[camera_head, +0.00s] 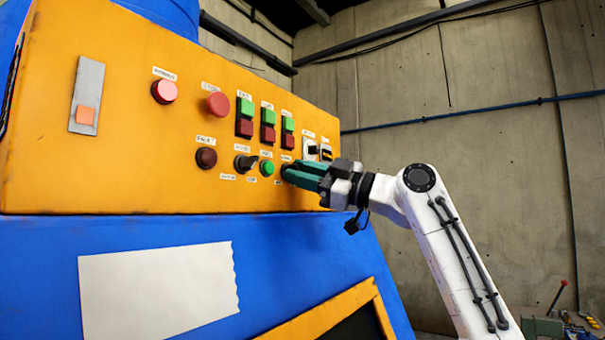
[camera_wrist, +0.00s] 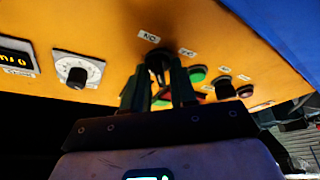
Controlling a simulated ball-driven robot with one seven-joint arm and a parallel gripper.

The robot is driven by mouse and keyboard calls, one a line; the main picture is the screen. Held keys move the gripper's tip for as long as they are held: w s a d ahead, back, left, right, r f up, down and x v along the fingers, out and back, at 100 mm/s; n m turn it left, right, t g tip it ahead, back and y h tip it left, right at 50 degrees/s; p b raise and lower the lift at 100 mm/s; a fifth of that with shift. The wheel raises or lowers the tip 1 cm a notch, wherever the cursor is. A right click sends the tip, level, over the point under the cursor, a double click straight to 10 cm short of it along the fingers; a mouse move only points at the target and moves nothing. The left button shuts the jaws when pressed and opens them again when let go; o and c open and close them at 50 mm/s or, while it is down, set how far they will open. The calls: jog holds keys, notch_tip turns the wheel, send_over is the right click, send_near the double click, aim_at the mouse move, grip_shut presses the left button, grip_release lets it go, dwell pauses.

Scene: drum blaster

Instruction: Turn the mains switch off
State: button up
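The mains switch is a black rotary knob (camera_wrist: 157,62) on the orange control panel (camera_head: 60,175). In the wrist view, small white labels sit by it; one seems to read ON upside down. My gripper (camera_head: 293,174) is at the lower right of the panel's controls and mostly covers the knob in the head view. In the wrist view, the two green fingers of my gripper (camera_wrist: 159,80) stand apart, one on each side of the knob. I cannot tell whether they press on it. The knob's exact pointing direction is partly hidden by the fingers.
A green button (camera_head: 267,168) and a black selector (camera_head: 246,162) lie just left of my gripper. Red-and-green push-button pairs (camera_head: 268,125) are above. A dial (camera_wrist: 77,70) and a small display (camera_wrist: 16,58) are nearby. The blue cabinet (camera_head: 280,270) is below.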

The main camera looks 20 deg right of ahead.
grip_shut()
jog(key=shift+f+m, duration=0.1)
jog(key=shift+m, duration=0.4)
jog(key=shift+s+a+m+t+h, duration=0.1)
jog(key=shift+m+t+h, duration=1.2)
jog(key=shift+m, duration=2.3)
jog(key=shift+s+a+m+t+h, duration=0.1)
jog(key=shift+m+t+h, duration=1.2)
jog(key=shift+m, duration=2.3)
jog(key=shift+s+a+m+t+h, duration=0.1)
jog(key=shift+m+t+h, duration=0.6)
jog(key=shift+m+h, duration=2.05)
jog(key=shift+m+y, duration=0.85)
jog(key=shift+m, duration=0.2)
